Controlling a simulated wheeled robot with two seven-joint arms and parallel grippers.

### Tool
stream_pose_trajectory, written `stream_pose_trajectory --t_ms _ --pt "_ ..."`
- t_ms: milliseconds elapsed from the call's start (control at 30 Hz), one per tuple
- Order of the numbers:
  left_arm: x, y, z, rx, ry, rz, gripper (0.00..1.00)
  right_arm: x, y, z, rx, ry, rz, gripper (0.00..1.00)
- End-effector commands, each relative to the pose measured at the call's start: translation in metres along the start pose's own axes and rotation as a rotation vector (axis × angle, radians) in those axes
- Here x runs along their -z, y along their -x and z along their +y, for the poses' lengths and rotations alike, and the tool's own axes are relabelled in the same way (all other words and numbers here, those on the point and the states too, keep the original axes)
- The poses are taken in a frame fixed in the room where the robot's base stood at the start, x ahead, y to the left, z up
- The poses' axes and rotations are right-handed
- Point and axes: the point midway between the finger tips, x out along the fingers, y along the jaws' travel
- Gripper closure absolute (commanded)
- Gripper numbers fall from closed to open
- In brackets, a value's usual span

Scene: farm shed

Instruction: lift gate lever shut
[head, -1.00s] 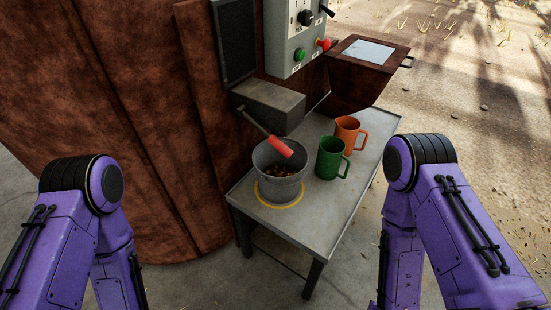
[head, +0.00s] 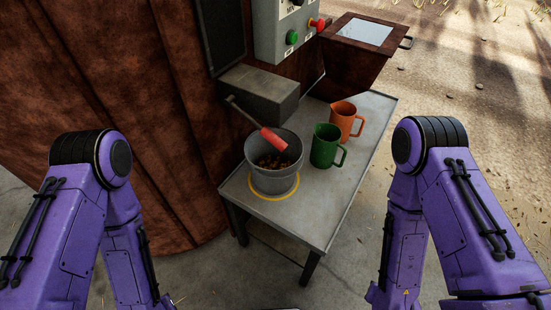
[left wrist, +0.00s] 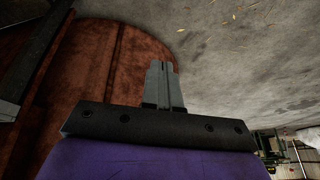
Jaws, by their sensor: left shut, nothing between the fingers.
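The gate lever is a dark bar with a red grip (head: 273,139), in the head view. It slopes down to the right from the grey chute box (head: 262,94), its grip over the bucket's mouth. The grey metal bucket (head: 272,180) stands below on a yellow ring, with some brownish-yellow bits inside. My left gripper (left wrist: 162,68) shows in the left wrist view, fingers shut and empty, with the rusty wall and concrete floor beyond. It is apart from the lever, which that view does not show. In the head view both forearms point down and neither gripper shows.
A green mug (head: 324,148) and an orange mug (head: 344,118) stand right of the bucket on the metal table (head: 308,208). A control box with buttons (head: 282,28) and a rusty hopper (head: 358,58) are behind. The rusty silo wall (head: 130,110) fills the left.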

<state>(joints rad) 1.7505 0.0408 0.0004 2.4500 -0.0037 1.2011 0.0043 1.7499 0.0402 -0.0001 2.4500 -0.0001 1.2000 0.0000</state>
Motion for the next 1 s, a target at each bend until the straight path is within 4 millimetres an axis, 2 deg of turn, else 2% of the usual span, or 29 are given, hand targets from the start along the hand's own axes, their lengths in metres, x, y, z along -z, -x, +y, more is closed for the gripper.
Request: stream_pose_trajectory --t_ms 67,133,167,200,267,300,333,400,433,500,600,700,800,1000 --pt "-0.001 -0.013 0.018 -0.061 0.058 0.005 1.0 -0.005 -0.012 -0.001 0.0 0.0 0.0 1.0" --pt "0.0 -0.033 0.06 -0.207 0.195 0.005 1.0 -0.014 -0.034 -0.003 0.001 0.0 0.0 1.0" --pt "0.002 -0.042 0.086 -0.301 0.281 -0.002 1.0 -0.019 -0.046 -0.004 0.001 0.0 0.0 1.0" --pt "0.008 -0.051 0.127 -0.452 0.418 -0.023 1.0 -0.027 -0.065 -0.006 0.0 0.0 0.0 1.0" --pt "0.025 -0.053 0.191 -0.718 0.646 -0.093 1.0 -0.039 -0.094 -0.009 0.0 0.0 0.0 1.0" --pt "0.04 -0.044 0.23 -0.905 0.789 -0.171 1.0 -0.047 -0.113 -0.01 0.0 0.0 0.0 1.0" --pt "0.052 -0.032 0.255 -1.044 0.884 -0.243 1.0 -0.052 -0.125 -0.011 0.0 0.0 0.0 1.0" --pt "0.08 0.002 0.298 -1.341 1.051 -0.456 1.0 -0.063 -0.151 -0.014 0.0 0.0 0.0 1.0" --pt "0.09 0.019 0.31 -1.453 1.095 -0.559 1.0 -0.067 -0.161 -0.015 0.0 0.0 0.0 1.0" --pt "0.11 0.057 0.324 -1.66 1.14 -0.805 1.0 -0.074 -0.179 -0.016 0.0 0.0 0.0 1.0" --pt "0.126 0.099 0.326 -1.83 1.11 -1.096 1.0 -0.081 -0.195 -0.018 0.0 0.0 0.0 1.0" --pt "0.133 0.123 0.322 -1.891 1.063 -1.263 1.0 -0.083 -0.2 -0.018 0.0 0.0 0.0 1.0" --pt "0.134 0.132 0.321 -1.901 1.044 -1.315 1.0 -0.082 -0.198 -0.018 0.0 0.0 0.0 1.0" --pt "0.134 0.133 0.321 -1.896 1.045 -1.314 1.0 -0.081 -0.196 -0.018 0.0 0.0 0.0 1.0"
